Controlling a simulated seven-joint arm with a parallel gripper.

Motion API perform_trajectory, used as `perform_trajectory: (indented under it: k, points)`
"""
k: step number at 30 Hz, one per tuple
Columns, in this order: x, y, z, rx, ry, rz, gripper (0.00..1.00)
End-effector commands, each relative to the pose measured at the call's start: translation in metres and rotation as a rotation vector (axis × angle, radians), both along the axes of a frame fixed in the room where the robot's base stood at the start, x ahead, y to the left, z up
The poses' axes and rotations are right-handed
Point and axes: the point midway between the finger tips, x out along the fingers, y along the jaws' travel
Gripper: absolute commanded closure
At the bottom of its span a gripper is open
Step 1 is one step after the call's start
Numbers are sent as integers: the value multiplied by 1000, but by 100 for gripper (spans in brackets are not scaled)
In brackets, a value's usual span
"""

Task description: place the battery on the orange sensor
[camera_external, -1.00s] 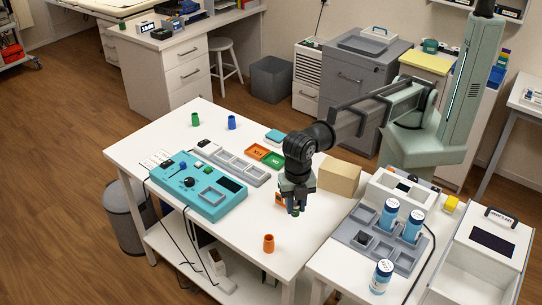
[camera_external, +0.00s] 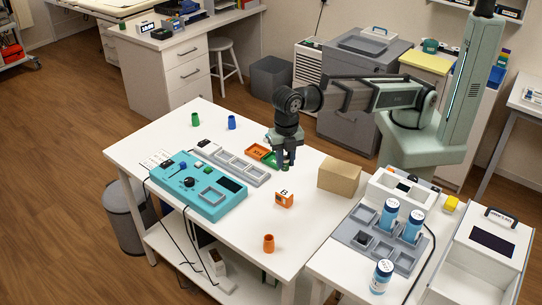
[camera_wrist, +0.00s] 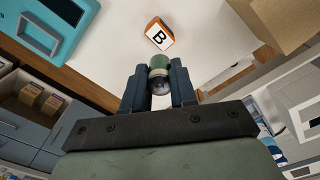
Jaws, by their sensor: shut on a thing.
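In the wrist view, my gripper (camera_wrist: 160,82) is shut on a short round cylinder with a green band and a silvery end, which looks like the battery (camera_wrist: 160,65). In the external view the fingers mostly hide it.
A cardboard box (camera_external: 339,176) stands to the right. A teal device (camera_external: 199,192) is at left, an orange cup (camera_external: 268,243) at the front. Bare table surrounds the B block.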

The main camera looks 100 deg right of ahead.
Motion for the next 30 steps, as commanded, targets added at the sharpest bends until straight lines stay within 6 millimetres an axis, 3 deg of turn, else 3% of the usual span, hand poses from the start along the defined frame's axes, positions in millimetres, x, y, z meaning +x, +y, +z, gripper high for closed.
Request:
perform_trajectory:
  k: [12, 17, 26, 30]
  points:
    - [-1, 0, -55, -1, 2, 2, 100]
    - [0, 0, -63, 0, 1, 2, 100]
    - [0, 0, -94, 0, 1, 1, 100]
    - [0, 0, -96, 0, 0, 1, 100]
